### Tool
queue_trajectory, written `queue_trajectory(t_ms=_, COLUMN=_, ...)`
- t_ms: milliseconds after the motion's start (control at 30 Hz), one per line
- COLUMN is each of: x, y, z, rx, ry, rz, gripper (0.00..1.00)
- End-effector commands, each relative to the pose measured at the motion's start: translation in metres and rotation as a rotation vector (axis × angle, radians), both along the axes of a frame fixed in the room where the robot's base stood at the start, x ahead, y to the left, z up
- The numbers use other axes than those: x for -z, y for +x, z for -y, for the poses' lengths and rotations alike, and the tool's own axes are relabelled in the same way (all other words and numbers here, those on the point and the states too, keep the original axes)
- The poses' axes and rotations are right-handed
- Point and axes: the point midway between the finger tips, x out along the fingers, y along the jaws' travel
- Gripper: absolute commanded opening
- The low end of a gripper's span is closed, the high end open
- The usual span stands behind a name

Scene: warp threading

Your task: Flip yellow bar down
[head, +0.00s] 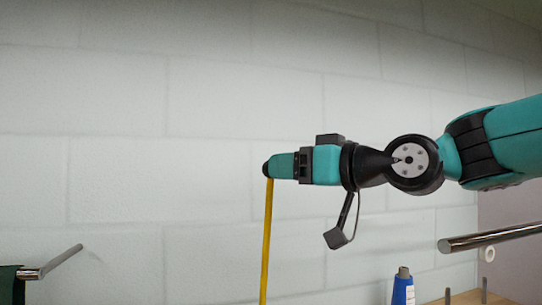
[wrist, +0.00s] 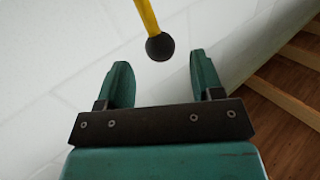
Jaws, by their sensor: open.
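The yellow bar (head: 266,240) stands nearly upright in the head view and runs out of the bottom edge. Its black ball end (head: 266,169) is at the top, right at the tip of my gripper (head: 279,166). In the wrist view the yellow bar (wrist: 147,15) comes in from the top edge. Its black ball (wrist: 160,46) shows centred between the fingertips and a little beyond them. My gripper (wrist: 160,64) is open, with clear space on both sides of the ball. Whether the fingers touch the ball is not visible; the bar's lower end is out of view.
A pale block wall (head: 120,90) fills the background. A metal rod (head: 490,237) is at the right, below my arm. A blue bottle (head: 403,287) stands at the lower right. Another metal rod (head: 62,258) sticks out at lower left. Wooden slats (wrist: 285,85) show at right in the wrist view.

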Motion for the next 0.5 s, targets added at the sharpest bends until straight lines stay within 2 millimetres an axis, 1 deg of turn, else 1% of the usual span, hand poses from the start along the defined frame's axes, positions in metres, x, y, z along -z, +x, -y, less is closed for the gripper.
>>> queue_trajectory(t_ms=33, x=-0.004, y=0.006, z=-0.009, rx=-0.004, ry=-0.001, rz=-0.002, gripper=0.61)
queue_trajectory(t_ms=100, x=-0.003, y=0.013, z=-0.018, rx=-0.003, ry=-0.002, rz=-0.002, gripper=0.61)
queue_trajectory(t_ms=200, x=-0.003, y=0.022, z=-0.028, rx=-0.001, ry=-0.001, rz=-0.001, gripper=0.61)
queue_trajectory(t_ms=333, x=-0.001, y=0.028, z=-0.035, rx=-0.001, ry=-0.001, rz=0.0, gripper=0.61)
queue_trajectory(t_ms=500, x=0.0, y=0.03, z=-0.038, rx=0.001, ry=-0.001, rz=0.002, gripper=0.61)
